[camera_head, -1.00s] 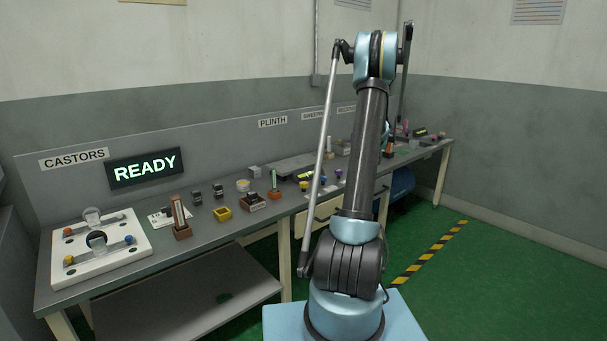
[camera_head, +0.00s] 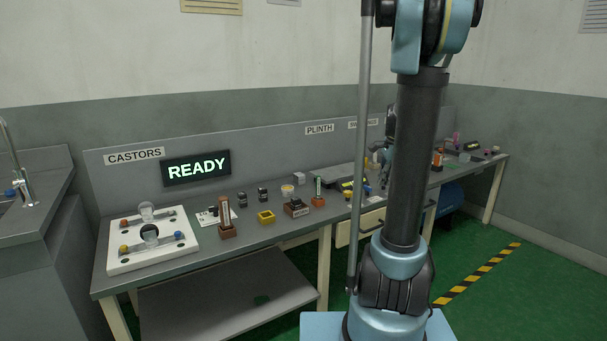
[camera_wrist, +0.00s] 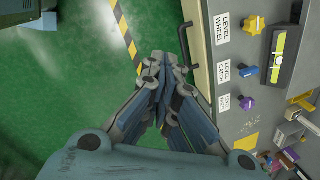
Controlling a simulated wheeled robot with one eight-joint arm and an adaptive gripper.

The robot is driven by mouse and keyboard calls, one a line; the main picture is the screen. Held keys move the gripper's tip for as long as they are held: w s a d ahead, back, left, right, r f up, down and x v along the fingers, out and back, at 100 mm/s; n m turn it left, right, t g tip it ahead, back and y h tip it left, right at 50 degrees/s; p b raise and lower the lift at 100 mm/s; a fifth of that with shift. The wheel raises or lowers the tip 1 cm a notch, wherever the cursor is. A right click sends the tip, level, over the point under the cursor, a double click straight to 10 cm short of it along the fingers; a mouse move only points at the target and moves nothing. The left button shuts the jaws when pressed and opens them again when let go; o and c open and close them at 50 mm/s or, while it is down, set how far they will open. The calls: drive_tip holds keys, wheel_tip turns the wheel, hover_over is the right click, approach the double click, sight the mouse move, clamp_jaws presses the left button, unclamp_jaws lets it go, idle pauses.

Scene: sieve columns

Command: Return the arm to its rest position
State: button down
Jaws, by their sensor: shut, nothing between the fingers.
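My gripper (camera_wrist: 164,78) is shut and empty in the wrist view, its fingertips together. It hangs over the green floor beside the drawer front of the bench, apart from it. In the head view my arm stands upright in the right half, and part of my gripper (camera_head: 386,160) shows just left of it, largely hidden by the arm's link.
A drawer handle (camera_wrist: 188,45) sticks out right of my gripper. Green floor is clear beside a striped line (camera_head: 478,273).

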drive_tip(key=s+a+n, duration=0.4)
drive_tip(key=s+n, duration=0.1)
drive_tip(key=s, duration=0.4)
drive_tip(key=s+a+n, duration=0.4)
drive_tip(key=s, duration=0.4)
drive_tip(key=s+a+f+n, duration=0.3)
drive_tip(key=s+f+n, duration=0.5)
drive_tip(key=s, duration=0.5)
drive_tip(key=shift+s+f+n+h, duration=0.2)
drive_tip(key=shift+s+n+h, duration=0.1)
drive_tip(key=shift+h, duration=0.1)
